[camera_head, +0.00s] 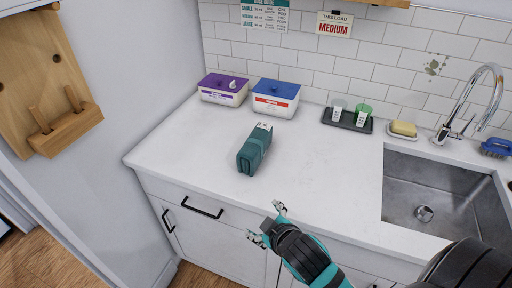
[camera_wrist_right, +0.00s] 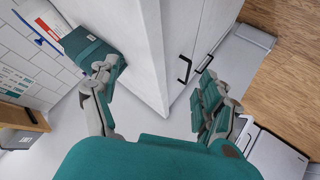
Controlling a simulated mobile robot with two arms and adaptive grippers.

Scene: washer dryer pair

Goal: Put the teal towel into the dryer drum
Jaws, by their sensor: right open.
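The teal towel (camera_head: 254,150), folded into a block with a pale label at its far end, lies on the white counter. It also shows in the right wrist view (camera_wrist_right: 88,52), at upper left. My right gripper (camera_head: 265,222) is open and empty at the counter's front edge, nearer to me than the towel and apart from it. In the wrist view my right gripper (camera_wrist_right: 157,78) has its fingers spread wide, with the towel beyond the left finger. My left gripper is not in view. The dryer drum cannot be made out in either view.
The white counter (camera_head: 185,140) is clear around the towel. A purple-lidded box (camera_head: 224,89) and a blue-lidded box (camera_head: 275,99) stand behind it. A dark tray (camera_head: 346,120) with cups, yellow soap (camera_head: 403,128) and a sink (camera_head: 435,195) are at right. A wall (camera_head: 115,80) rises at left.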

